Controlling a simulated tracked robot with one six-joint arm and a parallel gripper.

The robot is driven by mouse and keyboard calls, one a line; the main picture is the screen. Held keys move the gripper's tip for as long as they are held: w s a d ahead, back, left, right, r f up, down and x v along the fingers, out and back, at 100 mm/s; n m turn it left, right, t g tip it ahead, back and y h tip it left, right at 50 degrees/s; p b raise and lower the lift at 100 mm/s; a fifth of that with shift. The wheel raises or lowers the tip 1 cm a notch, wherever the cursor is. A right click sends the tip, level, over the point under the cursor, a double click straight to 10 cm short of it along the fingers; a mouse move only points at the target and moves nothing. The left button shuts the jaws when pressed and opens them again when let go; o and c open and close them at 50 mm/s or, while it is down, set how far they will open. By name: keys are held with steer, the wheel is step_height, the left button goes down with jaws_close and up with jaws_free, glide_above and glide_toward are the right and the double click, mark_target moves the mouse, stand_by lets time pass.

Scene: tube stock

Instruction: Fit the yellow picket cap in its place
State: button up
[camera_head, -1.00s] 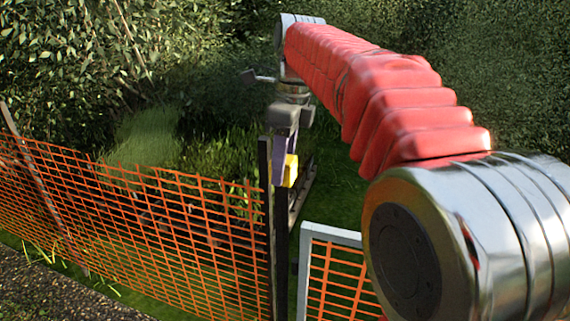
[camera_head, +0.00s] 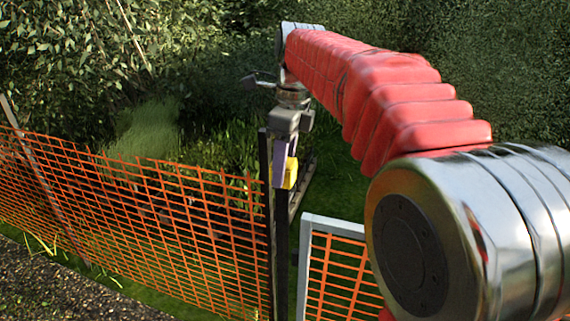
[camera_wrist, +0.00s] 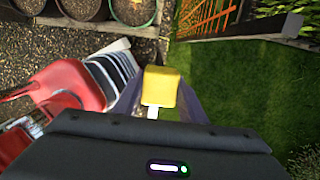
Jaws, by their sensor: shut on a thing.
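The yellow picket cap (camera_head: 291,174) is a small block held in my gripper (camera_head: 286,160), which hangs pointing down beside the dark fence posts. My gripper's purple finger shows to the left of the cap in the head view. In the wrist view the yellow cap (camera_wrist: 160,87) sits between the two purple fingers of my gripper (camera_wrist: 160,98), with a pale piece below it. A dark post (camera_head: 281,250) stands just below the cap in the picture. I cannot tell whether they touch, and no picket seat for the cap is clearly visible.
Orange mesh fencing (camera_head: 150,215) runs left of the posts. A grey-framed mesh panel (camera_head: 335,222) stands to the right. Dense hedge lies behind. The wrist view shows soil-filled pots (camera_wrist: 135,10) at the top and open grass (camera_wrist: 235,90) at right.

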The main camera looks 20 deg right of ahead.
steer(key=shift+f, duration=0.4)
steer(key=o, duration=1.1)
steer(key=shift+r, duration=0.1)
steer(key=r, duration=0.4)
steer(key=d+r, duration=0.1)
steer(key=r, duration=0.8)
steer(key=shift+s+d+r, duration=0.2)
steer(key=shift+s, duration=0.2)
steer(key=shift+s, duration=0.15)
